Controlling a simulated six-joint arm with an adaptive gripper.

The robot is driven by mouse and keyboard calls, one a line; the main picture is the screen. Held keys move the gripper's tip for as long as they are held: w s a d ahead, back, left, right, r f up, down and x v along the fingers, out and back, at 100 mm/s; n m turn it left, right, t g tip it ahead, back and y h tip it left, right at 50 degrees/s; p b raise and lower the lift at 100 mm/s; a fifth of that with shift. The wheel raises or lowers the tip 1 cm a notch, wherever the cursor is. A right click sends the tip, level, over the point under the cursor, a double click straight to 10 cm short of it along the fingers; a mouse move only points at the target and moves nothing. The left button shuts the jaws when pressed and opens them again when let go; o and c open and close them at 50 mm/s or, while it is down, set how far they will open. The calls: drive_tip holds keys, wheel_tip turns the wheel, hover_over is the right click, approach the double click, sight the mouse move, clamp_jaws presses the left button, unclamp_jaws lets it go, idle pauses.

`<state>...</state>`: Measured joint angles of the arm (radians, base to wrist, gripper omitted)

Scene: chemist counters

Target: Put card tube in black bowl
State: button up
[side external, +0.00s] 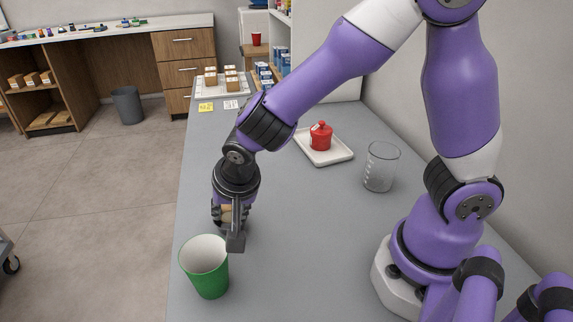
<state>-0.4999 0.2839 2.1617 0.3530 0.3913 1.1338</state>
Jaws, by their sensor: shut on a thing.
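My gripper (235,238) points down above the grey counter, just behind the green cup. It is shut on a tan thing that looks like the card tube (227,213); the fingers hide most of it. I cannot tell whether the tube touches the counter. No black bowl shows in this view.
A green cup (209,277) stands at the counter's (290,260) front left, close to my gripper. A glass beaker (380,168) stands to the right. A white tray (324,149) with a red object (321,136) lies farther back. A rack of brown boxes (221,82) stands at the far end.

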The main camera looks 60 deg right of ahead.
drive_tip(key=o, duration=0.8)
drive_tip(key=shift+o, duration=0.2)
wheel_tip(320, 180, up, 7)
drive_tip(key=s+d+r+n+y, duration=0.1)
drive_tip(key=s+d+r+n, duration=0.2)
drive_tip(key=s+d+n, duration=0.1)
drive_tip(key=s+d+r+n+t, duration=0.1)
drive_tip(key=s+d+r+n, duration=0.2)
drive_tip(key=s, duration=0.4)
drive_tip(key=shift+s+d+n+y, duration=0.2)
drive_tip(key=shift+d+n+y, duration=0.3)
drive_tip(key=shift+n, duration=0.7)
drive_tip(key=shift+d, duration=0.1)
